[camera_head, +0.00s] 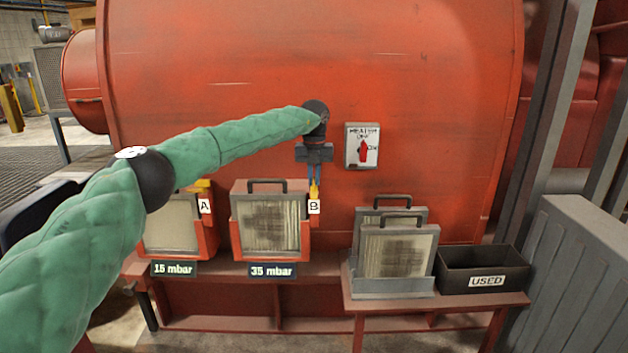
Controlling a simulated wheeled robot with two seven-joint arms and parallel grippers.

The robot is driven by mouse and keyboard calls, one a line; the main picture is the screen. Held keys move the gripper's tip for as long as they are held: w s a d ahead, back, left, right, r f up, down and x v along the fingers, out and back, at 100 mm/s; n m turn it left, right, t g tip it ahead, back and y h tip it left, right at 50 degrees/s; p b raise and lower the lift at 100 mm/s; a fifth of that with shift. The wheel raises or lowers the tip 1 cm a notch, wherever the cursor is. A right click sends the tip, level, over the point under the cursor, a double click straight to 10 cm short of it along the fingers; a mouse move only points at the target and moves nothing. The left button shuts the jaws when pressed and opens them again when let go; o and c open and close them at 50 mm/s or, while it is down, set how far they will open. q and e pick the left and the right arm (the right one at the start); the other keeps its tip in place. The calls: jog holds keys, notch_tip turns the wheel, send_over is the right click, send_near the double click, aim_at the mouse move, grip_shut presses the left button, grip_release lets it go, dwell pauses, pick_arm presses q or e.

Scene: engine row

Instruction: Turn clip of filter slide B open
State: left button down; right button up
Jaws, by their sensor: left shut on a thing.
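Filter slide B (270,223) sits in its red housing above the "35 mbar" plate, a framed, dark-stained filter with a black handle on top. Its yellow clip (315,189) stands upright at the housing's right edge, just above the "B" label. My left gripper (314,181) points down over the clip, its fingers shut on the clip's upper part. The wrist and fingers cover the clip's top. My right gripper is not in view.
Slide A (172,225), cleaner, sits to the left above "15 mbar", partly behind my left arm. A heater switch (362,146) is right of my wrist. Spare filters (398,252) stand in a grey holder on the right bench, beside a black "USED" bin (484,270).

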pick_arm(q)
jog(key=shift+f, duration=0.15)
dwell(0.4)
jog(key=c, duration=1.5)
grip_release()
jog(key=shift+c, duration=0.2)
jog(key=shift+r, duration=0.25)
